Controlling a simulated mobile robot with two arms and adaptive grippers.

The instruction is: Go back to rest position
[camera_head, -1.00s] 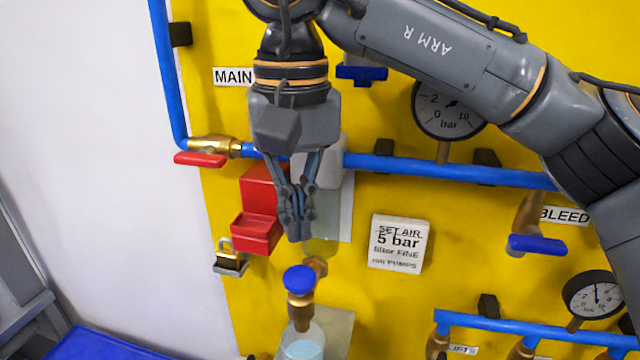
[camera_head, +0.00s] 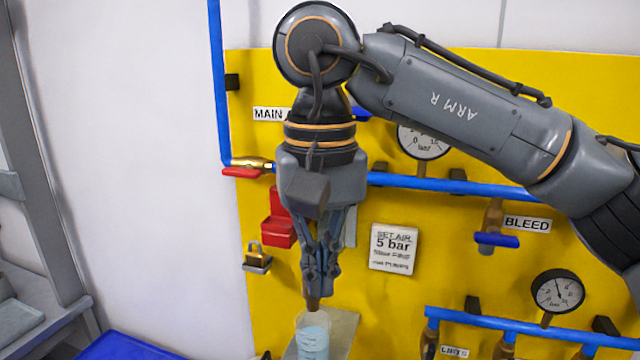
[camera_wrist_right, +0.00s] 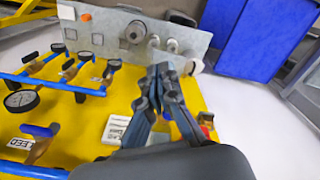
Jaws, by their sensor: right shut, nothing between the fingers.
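My right gripper (camera_head: 320,278) points down in front of the yellow panel (camera_head: 400,275), with its fingers closed together and nothing seen between them. Its fingertips cover the blue-capped brass valve, and a brown part shows just below the tips, above the clear cup (camera_head: 312,338) with pale blue liquid. I cannot tell whether the fingertips touch the valve. The closed fingers also show in the right wrist view (camera_wrist_right: 158,85). My left gripper is in no view.
A red box (camera_head: 278,232), a brass padlock (camera_head: 257,258) and a "5 bar" sign (camera_head: 394,249) are around the gripper. Blue pipe (camera_head: 440,183) with gauges and valves runs behind my arm. A blue surface (camera_head: 122,346) lies at the lower left. The white wall on the left is clear.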

